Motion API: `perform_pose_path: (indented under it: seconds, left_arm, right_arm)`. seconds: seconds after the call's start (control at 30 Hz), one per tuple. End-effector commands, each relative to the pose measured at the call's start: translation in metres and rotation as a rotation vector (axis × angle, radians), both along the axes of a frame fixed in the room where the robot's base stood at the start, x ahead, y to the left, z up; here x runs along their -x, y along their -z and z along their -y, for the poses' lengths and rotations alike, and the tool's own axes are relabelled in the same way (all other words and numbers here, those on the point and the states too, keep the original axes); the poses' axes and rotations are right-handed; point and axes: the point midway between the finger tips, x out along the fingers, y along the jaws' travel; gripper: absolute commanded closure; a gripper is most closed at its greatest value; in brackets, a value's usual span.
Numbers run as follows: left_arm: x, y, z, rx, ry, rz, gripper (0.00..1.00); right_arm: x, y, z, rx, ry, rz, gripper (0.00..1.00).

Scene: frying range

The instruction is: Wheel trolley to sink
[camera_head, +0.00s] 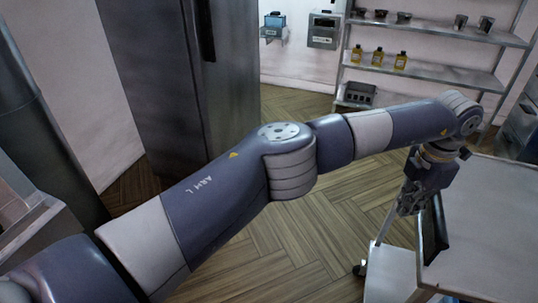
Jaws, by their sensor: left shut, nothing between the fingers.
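The trolley (490,205) is at the right, with a pale flat top, a lower shelf (390,278) and a dark caster near the floor. Its right and near parts run out of the picture. My left arm reaches across the view, and my left gripper (404,208) points down at the trolley's left edge, beside a dark upright part (433,232). The gripper is shut and empty; whether it touches the trolley I cannot tell. My right gripper is out of view. I cannot make out a sink for certain.
A tall dark cabinet (170,80) stands at the back left. A metal shelf rack (440,72) with yellow bottles (401,60) and small containers is at the back right. Wall units (323,32) hang between them. The wooden floor (300,235) in the middle is clear.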

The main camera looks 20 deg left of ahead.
Motion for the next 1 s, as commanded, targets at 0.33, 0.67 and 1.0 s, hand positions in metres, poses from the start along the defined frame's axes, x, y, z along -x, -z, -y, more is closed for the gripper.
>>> perform_pose_path:
  seconds: [0.33, 0.67, 1.0]
  left_arm:
    - [0.000, -0.039, 0.000, 0.000, 0.000, 0.000, 1.00]
    - [0.000, -0.072, 0.000, -0.001, 0.000, -0.001, 1.00]
    - [0.000, -0.102, 0.000, -0.001, 0.000, 0.001, 1.00]
  right_arm:
    - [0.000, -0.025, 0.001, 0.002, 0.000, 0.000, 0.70]
    - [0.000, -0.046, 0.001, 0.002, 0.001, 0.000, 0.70]
    - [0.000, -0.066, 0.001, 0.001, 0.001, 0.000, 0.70]
